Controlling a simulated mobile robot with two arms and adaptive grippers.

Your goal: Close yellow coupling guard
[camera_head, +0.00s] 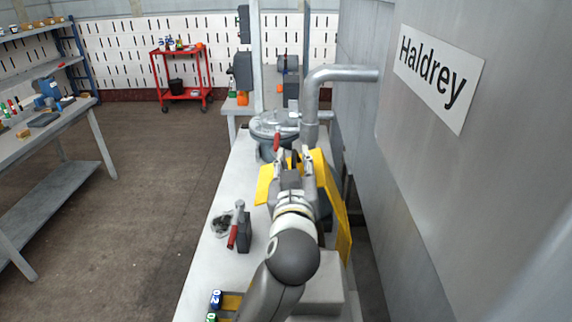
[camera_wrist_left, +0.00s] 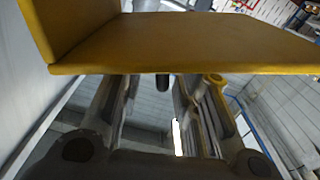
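The yellow coupling guard (camera_head: 338,208) is on the grey bench in the head view, with yellow panels showing on both sides of my left gripper (camera_head: 294,160). My arm and gripper hide its middle. In the left wrist view, a broad yellow panel (camera_wrist_left: 180,42) of the guard crosses the top, with an upright yellow side at its left. My left gripper's fingers (camera_wrist_left: 158,100) are spread apart below the panel's edge. A small dark rod-like part shows between them near that edge. Whether the fingers touch the guard cannot be told. My right gripper is not in view.
A grey pump-like housing (camera_head: 270,124) and a thick bent pipe (camera_head: 312,100) stand just beyond the guard. A grey wall with a Haldrey sign (camera_head: 438,75) closes the right side. The floor at left is open.

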